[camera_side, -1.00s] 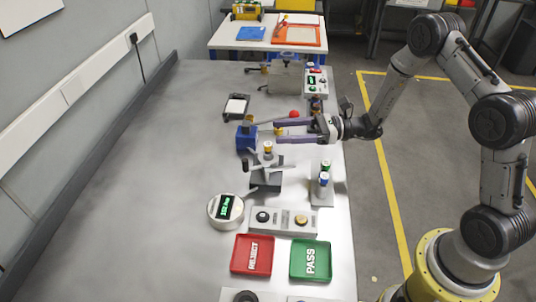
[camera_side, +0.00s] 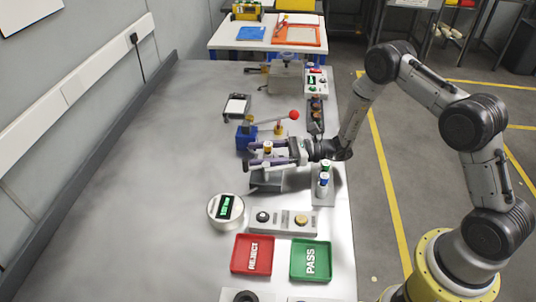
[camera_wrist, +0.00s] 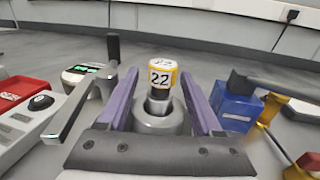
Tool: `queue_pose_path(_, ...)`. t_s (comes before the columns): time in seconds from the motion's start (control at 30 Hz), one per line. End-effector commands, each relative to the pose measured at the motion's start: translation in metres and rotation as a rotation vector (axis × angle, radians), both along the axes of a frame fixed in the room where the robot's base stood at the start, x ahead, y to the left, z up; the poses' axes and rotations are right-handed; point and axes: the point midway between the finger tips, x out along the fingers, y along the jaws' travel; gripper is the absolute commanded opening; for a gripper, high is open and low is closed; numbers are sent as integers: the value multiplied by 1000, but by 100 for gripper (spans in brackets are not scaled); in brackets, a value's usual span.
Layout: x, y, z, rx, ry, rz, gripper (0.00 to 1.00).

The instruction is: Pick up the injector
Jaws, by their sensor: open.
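The injector (camera_wrist: 161,78), with a white and yellow cap marked 22, stands upright in a round grey holder (camera_wrist: 158,122) in the wrist view. In the side view its yellow top (camera_side: 268,147) shows above the dark fixture (camera_side: 266,182). My gripper (camera_side: 253,154) is open, with its two long purple fingers level above the fixture. In the wrist view the fingers of my gripper (camera_wrist: 160,84) lie on either side of the injector, with a visible gap on each side. The lower part of the injector is hidden inside the holder.
A lever handle (camera_wrist: 88,98) rises just left of the fingers. A blue block (camera_wrist: 236,106) with a dark arm stands to the right. A round gauge (camera_side: 226,209), a button box (camera_side: 284,220), and red (camera_side: 240,256) and green trays (camera_side: 298,262) sit nearer the camera.

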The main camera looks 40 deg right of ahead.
Motion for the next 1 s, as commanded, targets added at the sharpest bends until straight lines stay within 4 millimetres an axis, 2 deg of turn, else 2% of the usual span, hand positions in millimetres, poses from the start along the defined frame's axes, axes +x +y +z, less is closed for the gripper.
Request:
queue_pose_path(0.1,4,8,0,0,1,1,67)
queue_pose_path(0.33,5,8,0,0,1,-1,67)
queue_pose_path(0.37,5,8,0,0,1,-1,63)
queue_pose_path(0.7,5,8,0,1,1,-1,2)
queue_pose_path(1.0,5,8,1,1,-1,-1,0)
